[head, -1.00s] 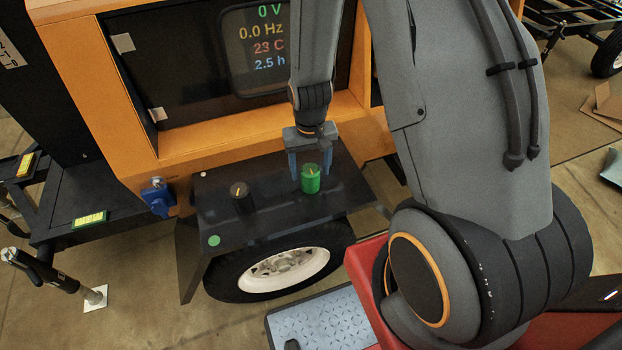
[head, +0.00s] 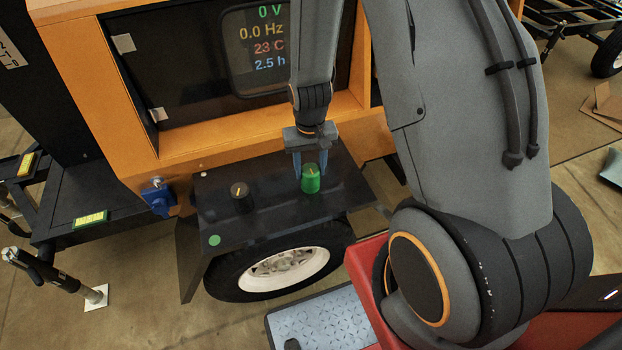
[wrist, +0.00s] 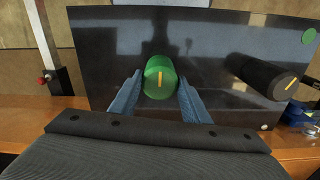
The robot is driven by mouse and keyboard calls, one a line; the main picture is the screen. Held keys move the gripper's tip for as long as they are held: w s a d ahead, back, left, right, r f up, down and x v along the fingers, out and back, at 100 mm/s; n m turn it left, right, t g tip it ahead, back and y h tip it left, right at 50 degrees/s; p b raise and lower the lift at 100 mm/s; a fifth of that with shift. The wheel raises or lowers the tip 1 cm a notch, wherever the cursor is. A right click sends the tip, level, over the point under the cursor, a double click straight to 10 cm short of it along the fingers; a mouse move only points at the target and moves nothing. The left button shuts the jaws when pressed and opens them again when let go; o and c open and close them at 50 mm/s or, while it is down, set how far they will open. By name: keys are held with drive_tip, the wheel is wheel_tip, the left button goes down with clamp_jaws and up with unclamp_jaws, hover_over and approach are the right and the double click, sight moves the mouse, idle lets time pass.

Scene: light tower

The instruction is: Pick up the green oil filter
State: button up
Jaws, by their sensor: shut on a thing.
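The green oil filter (head: 311,179) is a short green cylinder with a yellow mark on top. It stands upright on the black fender shelf (head: 265,215) over the wheel. My gripper (head: 311,172) comes down from above, with its blue fingers on either side of the filter. In the wrist view the filter (wrist: 160,78) is between the two fingers (wrist: 157,95), which are shut on it. The filter appears to be still on the shelf; its underside is hidden.
A black filter (head: 240,196) with a yellow mark stands to the left on the same shelf. A green dot (head: 214,240) marks the shelf's front left. The orange cabinet (head: 240,137) with a display rises behind, and a blue connector (head: 158,198) hangs at its left corner.

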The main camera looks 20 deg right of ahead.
drive_tip(key=shift+r+p, duration=2.6)
drive_tip(key=shift+r, duration=0.9)
